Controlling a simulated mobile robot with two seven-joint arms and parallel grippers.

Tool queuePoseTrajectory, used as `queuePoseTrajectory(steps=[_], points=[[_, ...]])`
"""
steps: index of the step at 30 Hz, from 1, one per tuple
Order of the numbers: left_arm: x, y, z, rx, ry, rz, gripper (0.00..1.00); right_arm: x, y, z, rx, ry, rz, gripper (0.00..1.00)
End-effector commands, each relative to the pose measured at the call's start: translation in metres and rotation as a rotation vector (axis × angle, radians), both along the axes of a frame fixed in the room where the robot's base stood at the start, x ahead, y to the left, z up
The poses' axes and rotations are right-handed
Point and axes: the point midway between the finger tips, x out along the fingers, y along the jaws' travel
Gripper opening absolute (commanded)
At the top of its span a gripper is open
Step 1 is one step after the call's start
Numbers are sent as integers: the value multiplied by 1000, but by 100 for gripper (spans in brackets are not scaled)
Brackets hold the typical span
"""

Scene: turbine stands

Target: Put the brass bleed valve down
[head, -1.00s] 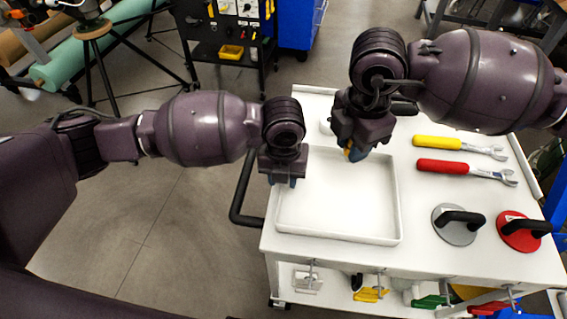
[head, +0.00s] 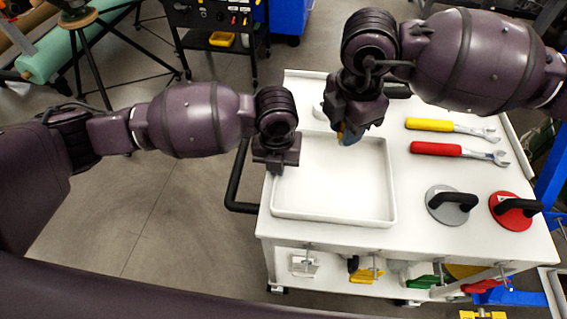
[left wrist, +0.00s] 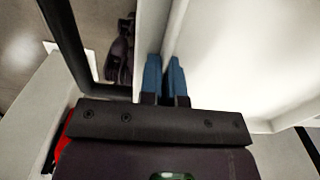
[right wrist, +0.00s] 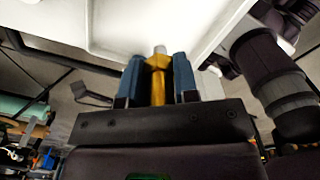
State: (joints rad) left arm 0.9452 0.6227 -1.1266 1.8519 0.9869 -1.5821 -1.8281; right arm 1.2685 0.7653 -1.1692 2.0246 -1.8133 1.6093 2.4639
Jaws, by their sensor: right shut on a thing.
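The brass bleed valve (right wrist: 157,82) is held upright between the blue fingers of my right gripper (right wrist: 158,78). Its golden body and grey tip show in the right wrist view. In the head view my right gripper (head: 346,136) is over the back edge of a white tray (head: 335,222), and most of the valve is hidden by the fingers. My left gripper (head: 275,168) is at the tray's left wall. In the left wrist view its blue fingers (left wrist: 165,78) are close together by that wall; whether they pinch it is unclear. The tray looks empty.
The tray stands on a white cart top. A yellow-handled wrench (head: 430,124), a red-handled wrench (head: 437,149), a grey suction cup (head: 448,207) and a red suction cup (head: 514,210) lie to its right. A black cart handle (head: 238,180) is at the left.

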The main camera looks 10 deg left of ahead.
Motion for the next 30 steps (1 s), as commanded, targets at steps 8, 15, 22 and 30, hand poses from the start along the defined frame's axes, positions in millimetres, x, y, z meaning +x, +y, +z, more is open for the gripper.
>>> queuePoseTrajectory(steps=[8,15,22,30], points=[[0,0,0,0,0,1,0,-1,1,-12,4,4,48,0],[0,0,0,0,0,1,0,0,0,-26,1,6,65,0],[0,0,0,0,-1,1,0,0,0,-59,1,4,66,0],[0,0,0,0,-1,1,0,-1,0,-83,1,6,65,0]])
